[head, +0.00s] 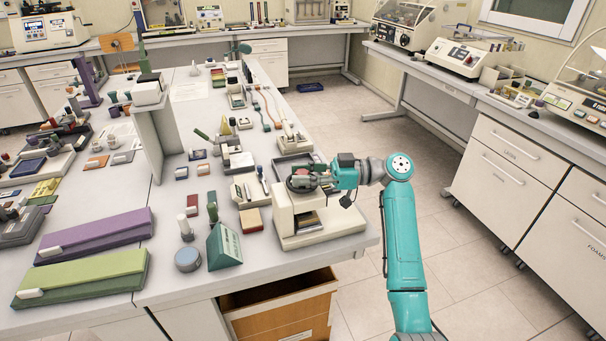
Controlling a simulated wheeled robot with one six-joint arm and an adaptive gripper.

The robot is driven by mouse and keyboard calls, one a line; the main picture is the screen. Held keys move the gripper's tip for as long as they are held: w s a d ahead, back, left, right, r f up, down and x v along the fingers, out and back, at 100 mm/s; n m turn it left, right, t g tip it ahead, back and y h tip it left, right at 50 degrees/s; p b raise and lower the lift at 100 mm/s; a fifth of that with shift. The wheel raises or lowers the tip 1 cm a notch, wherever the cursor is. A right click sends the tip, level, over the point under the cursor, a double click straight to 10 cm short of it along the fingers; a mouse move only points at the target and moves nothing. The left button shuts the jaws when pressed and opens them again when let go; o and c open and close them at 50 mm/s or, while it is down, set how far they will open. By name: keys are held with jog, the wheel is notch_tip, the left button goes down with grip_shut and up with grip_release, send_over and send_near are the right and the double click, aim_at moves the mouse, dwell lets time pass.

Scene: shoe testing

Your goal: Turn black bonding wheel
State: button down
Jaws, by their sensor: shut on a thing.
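The black bonding wheel (302,182) sits at the top of a cream-coloured bench device (285,218) near the right front corner of the table. My gripper (318,174) reaches in from the right at the wheel's height and is shut on the wheel's right side. The gripper's fingers are small and dark here, so their exact hold on the rim is hard to make out. My teal arm comes up from the lower right and bends left toward the device.
A green wedge-shaped block (224,246) and a round blue-grey container (188,259) stand left of the device. An orange drawer (283,308) is open below the table front. Floor is free between the table and the right-hand cabinets (512,165).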

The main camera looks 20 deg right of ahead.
jog(key=c, duration=0.7)
grip_release()
jog(key=shift+c, duration=0.2)
jog(key=shift+d, duration=0.1)
jog(key=v, duration=1.1)
jog(key=shift+d, duration=0.4)
jog(key=shift+s, duration=0.1)
